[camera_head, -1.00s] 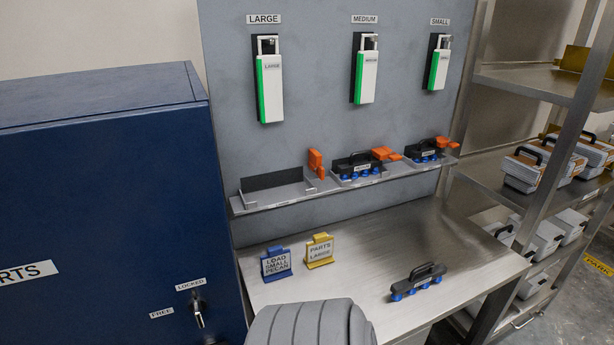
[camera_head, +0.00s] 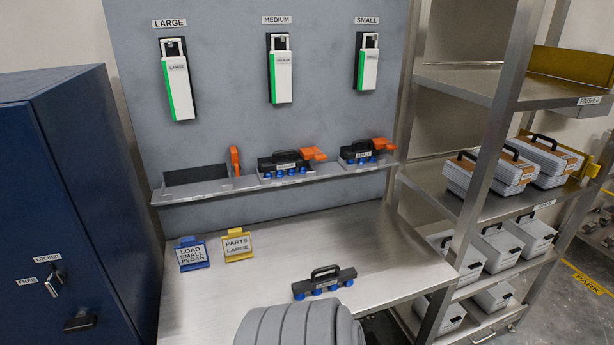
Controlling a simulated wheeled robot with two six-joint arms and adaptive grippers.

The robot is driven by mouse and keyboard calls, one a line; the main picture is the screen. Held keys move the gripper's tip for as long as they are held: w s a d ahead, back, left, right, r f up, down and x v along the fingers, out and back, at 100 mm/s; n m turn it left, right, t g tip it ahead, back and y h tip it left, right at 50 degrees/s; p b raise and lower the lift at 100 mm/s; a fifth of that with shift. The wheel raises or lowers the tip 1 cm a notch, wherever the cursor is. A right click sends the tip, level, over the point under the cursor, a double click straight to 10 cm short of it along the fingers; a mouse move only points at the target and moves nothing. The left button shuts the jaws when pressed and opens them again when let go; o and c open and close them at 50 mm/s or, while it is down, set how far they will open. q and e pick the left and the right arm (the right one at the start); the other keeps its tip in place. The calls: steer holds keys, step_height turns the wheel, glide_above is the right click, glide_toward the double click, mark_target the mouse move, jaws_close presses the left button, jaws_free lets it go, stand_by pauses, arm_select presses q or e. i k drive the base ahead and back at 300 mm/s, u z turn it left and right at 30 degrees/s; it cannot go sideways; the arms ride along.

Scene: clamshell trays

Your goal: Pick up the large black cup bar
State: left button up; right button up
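The large black cup bar (camera_head: 324,282) lies on the steel workbench near its front edge. It has a black handle on top and blue suction cups underneath. No gripper touches it in this view. A grey ribbed shape (camera_head: 300,325) at the bottom edge stands just in front of it; I take it for part of my own body. Neither of my grippers is in view.
The wall shelf has an empty left bay (camera_head: 196,186), a medium cup bar (camera_head: 284,165) and a small cup bar (camera_head: 362,152). Blue (camera_head: 192,254) and yellow (camera_head: 237,244) signs stand on the workbench (camera_head: 390,245). A steel rack (camera_head: 440,200) holds trays at right; a blue cabinet (camera_head: 60,190) is at left.

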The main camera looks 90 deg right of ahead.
mark_target(313, 285)
steer(key=k, duration=0.85)
steer(key=z, duration=0.4)
